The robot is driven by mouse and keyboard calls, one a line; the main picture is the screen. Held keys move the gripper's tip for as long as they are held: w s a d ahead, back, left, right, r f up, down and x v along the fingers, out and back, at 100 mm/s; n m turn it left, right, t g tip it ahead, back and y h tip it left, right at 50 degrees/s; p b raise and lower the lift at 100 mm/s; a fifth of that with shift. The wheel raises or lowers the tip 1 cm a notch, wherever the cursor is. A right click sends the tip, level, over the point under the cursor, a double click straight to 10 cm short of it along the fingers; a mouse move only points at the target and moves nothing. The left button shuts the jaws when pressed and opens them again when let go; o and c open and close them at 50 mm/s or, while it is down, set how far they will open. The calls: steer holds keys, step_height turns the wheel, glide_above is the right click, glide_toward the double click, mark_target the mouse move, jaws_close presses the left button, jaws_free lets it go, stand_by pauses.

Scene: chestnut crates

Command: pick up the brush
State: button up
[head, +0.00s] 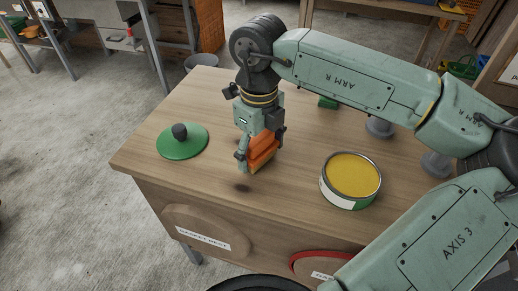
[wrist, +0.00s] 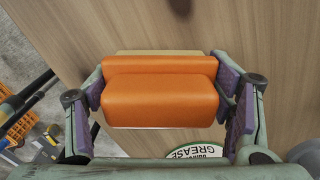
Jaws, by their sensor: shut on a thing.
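The brush (head: 262,150) has an orange body with a paler yellowish strip along one edge. My gripper (head: 259,153) is shut on it over the wooden table, and the fingers press on its two ends. In the wrist view the brush (wrist: 160,98) lies across between the purple-padded fingers of my gripper (wrist: 165,88), with the pale strip at its far side. I cannot tell whether the brush touches the table or hangs just above it.
A green disc with a dark knob (head: 182,142) lies left on the table (head: 215,85). An open tin of yellow stuff (head: 352,176) stands to the right. Grey pieces (head: 437,165) and a small green thing (head: 328,102) are farther right, partly behind my arm. The front left tabletop is clear.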

steer(key=shift+r, duration=0.3)
step_height(320, 180, up, 2)
steer(key=shift+r+b, duration=0.1)
steer(key=shift+b, duration=0.35)
steer(key=s+a+r+b, duration=0.1)
steer(key=s+a, duration=0.1)
steer(key=s, duration=0.5)
steer(key=s+a+b, duration=0.2)
steer(key=s+a, duration=0.1)
steer(key=s, duration=0.5)
steer(key=shift+s+r, duration=0.15)
steer(key=shift+r, duration=0.25)
steer(key=o, duration=0.8)
steer(key=c, duration=0.5)
